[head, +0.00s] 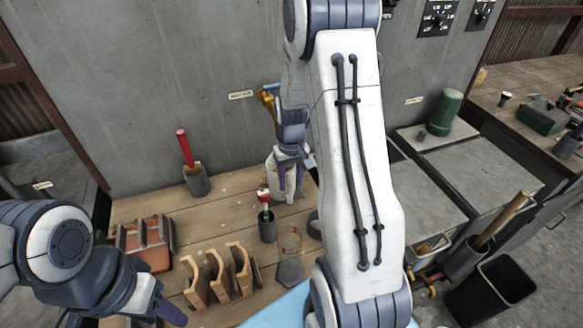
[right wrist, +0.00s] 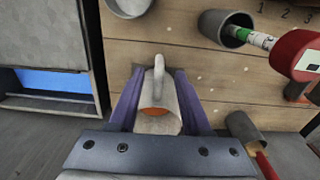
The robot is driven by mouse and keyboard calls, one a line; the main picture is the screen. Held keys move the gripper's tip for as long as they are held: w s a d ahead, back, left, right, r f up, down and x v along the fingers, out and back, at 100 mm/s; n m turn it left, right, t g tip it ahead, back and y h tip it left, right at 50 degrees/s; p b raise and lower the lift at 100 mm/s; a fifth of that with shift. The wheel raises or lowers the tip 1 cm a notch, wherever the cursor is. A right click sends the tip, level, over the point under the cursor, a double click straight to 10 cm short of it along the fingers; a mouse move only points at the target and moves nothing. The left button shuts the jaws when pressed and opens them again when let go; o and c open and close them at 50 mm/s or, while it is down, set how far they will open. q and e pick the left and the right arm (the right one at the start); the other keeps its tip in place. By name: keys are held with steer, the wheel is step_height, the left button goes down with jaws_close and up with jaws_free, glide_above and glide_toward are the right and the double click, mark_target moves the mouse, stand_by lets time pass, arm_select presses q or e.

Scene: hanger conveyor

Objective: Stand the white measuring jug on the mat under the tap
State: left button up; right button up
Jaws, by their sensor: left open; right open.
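The white measuring jug (head: 272,174) stands near the back of the wooden table, partly hidden by my right gripper (head: 291,178). In the right wrist view, the jug (right wrist: 160,122) and its upright-looking handle (right wrist: 158,72) lie between the two open fingers (right wrist: 155,95). An orange patch shows at the jug's mouth; I cannot tell whether the fingers touch the jug. The brass-coloured tap (head: 268,98) is on the wall above and behind, partly covered by my right arm. I cannot make out the mat. My left gripper (head: 165,303) is open and empty at the lower left.
A dark cup with a red-topped tool (head: 268,230) stands in front of the jug. A red-handled tool in a grey cup (head: 196,182) is further left. A wooden rack (head: 218,275), a reddish-brown case (head: 148,245) and a clear orange-rimmed vessel (head: 290,241) occupy the front.

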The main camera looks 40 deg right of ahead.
step_height(320, 180, up, 7)
steer(key=shift+f+b, duration=0.15)
steer(key=shift+b, duration=0.25)
